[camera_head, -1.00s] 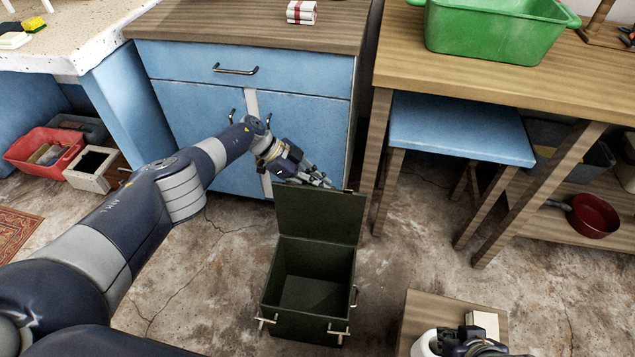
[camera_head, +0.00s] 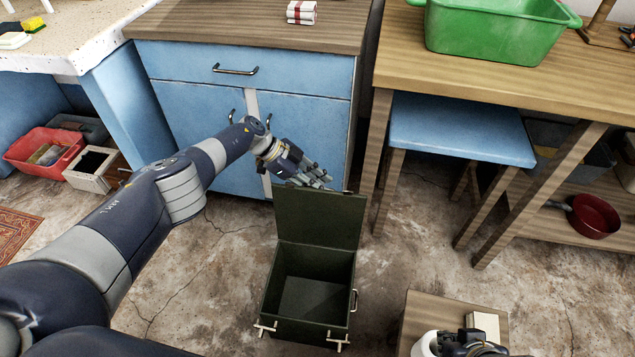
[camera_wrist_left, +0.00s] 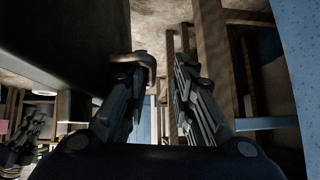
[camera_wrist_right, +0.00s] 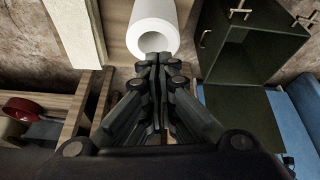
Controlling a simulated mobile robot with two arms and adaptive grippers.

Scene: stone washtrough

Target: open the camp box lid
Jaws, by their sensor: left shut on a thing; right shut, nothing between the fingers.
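The dark green camp box stands on the floor, its rim (camera_head: 268,295) and empty inside showing in the head view. Its lid (camera_head: 320,215) is up, roughly upright at the back. My left gripper (camera_head: 318,180) is at the lid's top edge, shut on part of the lid; the exact contact is unclear. In the left wrist view, a metal loop (camera_wrist_left: 138,62) lies by the left fingertip of my left gripper (camera_wrist_left: 165,62), beside the dark lid (camera_wrist_left: 75,40). My right gripper (camera_wrist_right: 160,62) is shut and empty, away from the box (camera_wrist_right: 245,55).
A blue cabinet (camera_head: 190,110) stands behind the lid and a blue stool (camera_head: 460,130) to the right. A small wooden surface (camera_head: 415,310) lies under my right gripper, with a white roll (camera_wrist_right: 155,25) near its fingertips. Bare floor lies left of the box.

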